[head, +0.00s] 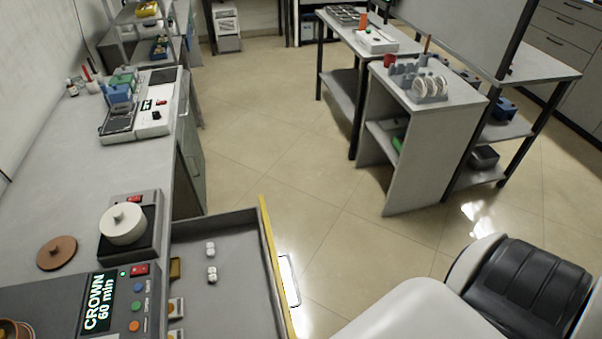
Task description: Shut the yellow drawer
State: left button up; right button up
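The yellow drawer (276,268) is pulled open from under the counter at the lower middle of the head view. Its front panel has a yellow edge and faces right, with a pale bar handle (289,281) on its outer side. The near end of the drawer is cut off by the bottom edge of the picture. Neither of my grippers is in view. A white and black part, likely my own arm, shows at the lower right, apart from the drawer.
The counter (60,165) on the left carries a white lidded pot (122,223), a brown disc (57,252) and a control panel (120,300). An open cabinet door (190,160) stands beyond the drawer. Tiled floor (270,150) is clear between counter and shelf unit (425,140).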

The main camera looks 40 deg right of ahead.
aim_at(243, 303)
jog(key=l+u, duration=0.1)
jog(key=l, duration=0.4)
jog(key=k+l, duration=0.15)
jog(key=l, duration=0.3)
jog(key=k+l+u, duration=0.15)
jog(key=l, duration=0.35)
jog(key=j+u, duration=0.1)
jog(key=j, duration=0.25)
